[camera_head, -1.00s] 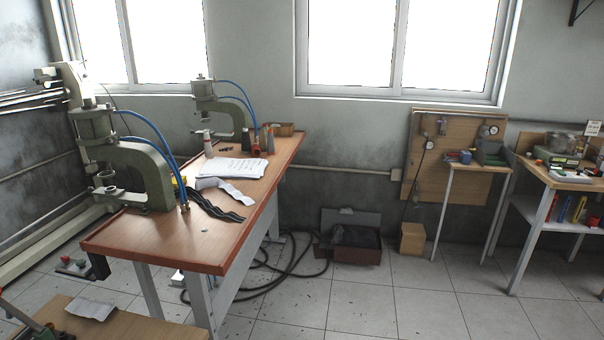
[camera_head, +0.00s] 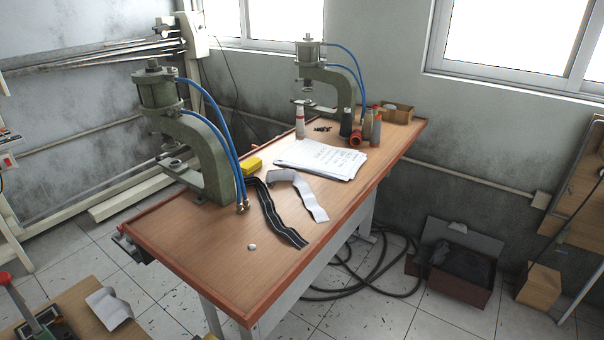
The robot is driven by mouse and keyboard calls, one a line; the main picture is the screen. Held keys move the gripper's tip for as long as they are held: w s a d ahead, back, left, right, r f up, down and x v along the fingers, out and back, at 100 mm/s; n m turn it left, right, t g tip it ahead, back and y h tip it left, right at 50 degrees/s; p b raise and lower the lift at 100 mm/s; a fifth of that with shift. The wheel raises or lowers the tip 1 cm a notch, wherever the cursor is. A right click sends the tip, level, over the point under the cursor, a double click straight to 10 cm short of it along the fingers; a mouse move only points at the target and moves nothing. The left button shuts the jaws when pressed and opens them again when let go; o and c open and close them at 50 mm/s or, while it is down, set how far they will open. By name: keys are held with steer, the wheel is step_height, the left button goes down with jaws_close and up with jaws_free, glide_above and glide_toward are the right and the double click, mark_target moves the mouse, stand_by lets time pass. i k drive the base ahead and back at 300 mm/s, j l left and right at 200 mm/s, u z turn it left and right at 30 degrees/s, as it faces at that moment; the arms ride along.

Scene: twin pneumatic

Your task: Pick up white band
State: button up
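The white band (camera_head: 308,197) lies on the wooden workbench (camera_head: 215,258), curled at its far end and stretching toward the bench's right edge. A black striped band (camera_head: 272,216) lies just left of it; their far ends are close together, and I cannot tell whether they overlap. A stack of white papers (camera_head: 321,158) lies behind the white band. My gripper is not in view.
Two green pneumatic presses stand on the bench, a near one (camera_head: 205,145) and a far one (camera_head: 328,80). A yellow block (camera_head: 252,166), several bottles and a small wooden box (camera_head: 396,113) are also there. Black hoses and an open dark box (camera_head: 460,268) lie on the floor at right.

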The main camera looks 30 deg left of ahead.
mark_target(320, 216)
steer(key=i+u, duration=0.2)
steer(key=i, duration=0.5)
steer(key=i+l+u, duration=0.2)
steer(key=i, duration=0.5)
steer(key=i+j+u, duration=0.15)
steer(key=i+u, duration=0.25)
steer(key=i+j+u, duration=0.1)
steer(key=i+u, duration=0.55)
steer(key=u, duration=0.15)
steer(key=i+l+u, duration=0.2)
steer(key=i+u, duration=0.2)
steer(key=k, duration=0.05)
